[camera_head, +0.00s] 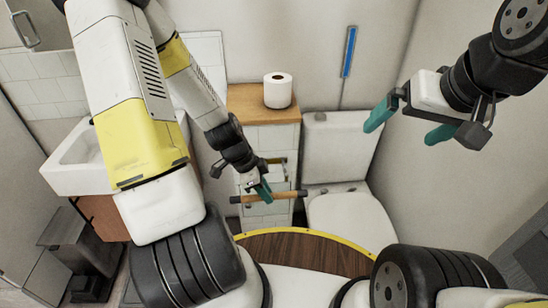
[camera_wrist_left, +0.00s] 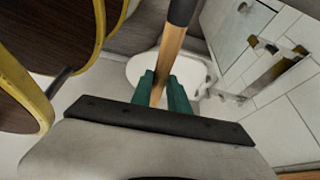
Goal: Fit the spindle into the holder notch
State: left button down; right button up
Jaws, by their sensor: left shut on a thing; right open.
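The spindle (camera_head: 284,195) is a light wooden rod with dark ends, held roughly level in front of the narrow cabinet. My left gripper (camera_head: 262,190) is shut on it near its middle. In the left wrist view the spindle (camera_wrist_left: 172,48) passes between the green fingers (camera_wrist_left: 162,92), one dark end at the top. A metal bracket that looks like the holder (camera_wrist_left: 275,72) is on the tiled surface at the right, apart from the spindle. In the head view the holder (camera_head: 279,161) is small, behind the spindle; its notch is unclear. My right gripper (camera_head: 410,125) is open and empty, high at the right.
A toilet paper roll (camera_head: 278,90) stands on the wooden cabinet top (camera_head: 243,102). A white toilet (camera_head: 348,218) is right of the cabinet. A sink (camera_head: 76,165) is at the left. A blue-handled tool (camera_head: 348,52) leans at the back wall.

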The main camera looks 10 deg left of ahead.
pick_arm(q)
jog(key=w+a+f, duration=0.2)
jog(key=w, duration=0.5)
jog(key=w+a+f, duration=0.2)
jog(key=w+f, duration=0.1)
jog(key=w, duration=0.5)
jog(key=shift+w+a, duration=0.1)
jog(key=shift+f, duration=0.2)
jog(key=c, duration=1.3)
grip_release()
jog(key=shift+r, duration=0.1)
